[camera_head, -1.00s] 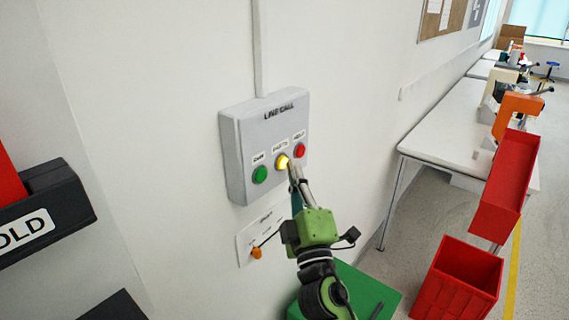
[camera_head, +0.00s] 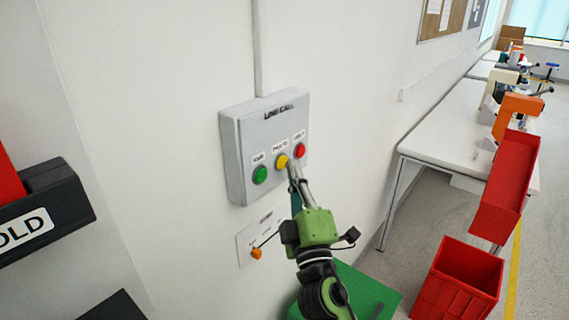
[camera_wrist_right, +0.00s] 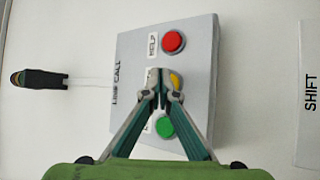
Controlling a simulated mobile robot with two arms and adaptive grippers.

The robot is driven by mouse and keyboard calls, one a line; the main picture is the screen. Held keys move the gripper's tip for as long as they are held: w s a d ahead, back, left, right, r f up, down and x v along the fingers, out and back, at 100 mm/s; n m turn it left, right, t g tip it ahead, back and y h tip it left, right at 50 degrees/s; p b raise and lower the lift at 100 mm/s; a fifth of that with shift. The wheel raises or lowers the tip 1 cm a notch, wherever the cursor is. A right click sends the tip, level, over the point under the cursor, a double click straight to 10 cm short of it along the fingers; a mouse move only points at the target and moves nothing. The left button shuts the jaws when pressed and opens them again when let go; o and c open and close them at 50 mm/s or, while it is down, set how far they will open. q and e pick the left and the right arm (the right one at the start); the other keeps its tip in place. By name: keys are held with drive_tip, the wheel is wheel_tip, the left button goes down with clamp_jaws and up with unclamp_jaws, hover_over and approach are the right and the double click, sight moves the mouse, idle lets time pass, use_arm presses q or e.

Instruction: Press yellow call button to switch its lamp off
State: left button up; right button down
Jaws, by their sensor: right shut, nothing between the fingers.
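The yellow button (camera_head: 282,160) sits between the green button (camera_head: 260,174) and the red button (camera_head: 299,150) on the grey LINE CALL box (camera_head: 236,150) on the wall. Its lamp looks dark, a flat yellow without glow. My right gripper (camera_head: 292,167) is shut and empty, its fingertips right at the lower right of the yellow button. I cannot tell whether they touch it. In the right wrist view the fingertips (camera_wrist_right: 163,76) partly cover the yellow button (camera_wrist_right: 176,80). My left gripper is not in view.
A black holder (camera_head: 45,212) is on the left. A white bench (camera_head: 440,130), red bins (camera_head: 458,282) and a green surface (camera_head: 360,290) are on the right.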

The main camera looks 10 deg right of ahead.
drive_tip(key=s+d, duration=0.3)
drive_tip(key=s, duration=0.1)
drive_tip(key=shift+s+d+p, duration=0.35)
drive_tip(key=shift+s+p, duration=0.05)
drive_tip(key=shift+w+f, duration=0.1)
